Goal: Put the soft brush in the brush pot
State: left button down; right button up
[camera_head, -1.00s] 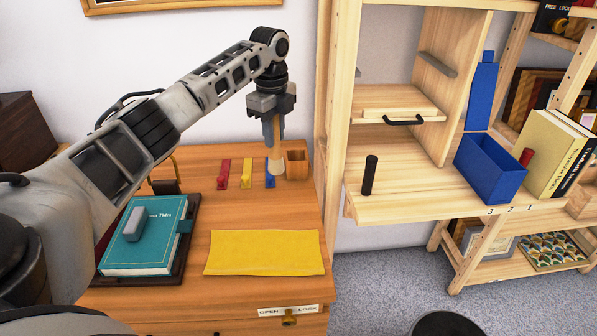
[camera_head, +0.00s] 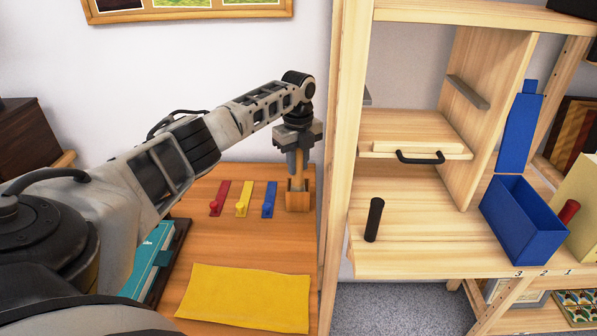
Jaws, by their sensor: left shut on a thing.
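My left gripper (camera_head: 298,162) reaches in from the left, points down and is shut on the soft brush (camera_head: 297,183). Only a small part of the brush shows between the fingers and the pot. The wooden brush pot (camera_head: 297,202) stands on the desk, directly below the gripper. The brush's lower end is hidden at the pot and appears to be inside its mouth. I cannot tell how deep it sits. My right gripper is not in view.
Red (camera_head: 220,198), yellow (camera_head: 244,199) and blue (camera_head: 269,200) pieces lie left of the pot. A yellow cloth (camera_head: 245,298) and a teal book (camera_head: 146,262) lie nearer. A wooden shelf (camera_head: 338,150) rises close on the right, with a black cylinder (camera_head: 374,220) and blue bin (camera_head: 522,222).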

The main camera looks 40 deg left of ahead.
pick_arm(q)
jog(key=shift+f, duration=1.3)
jog(key=shift+f, duration=0.2)
jog(key=c, duration=1.2)
grip_release()
notch_tip(320, 180, up, 12)
jog(key=shift+r, duration=0.25)
jog(key=shift+f, duration=0.1)
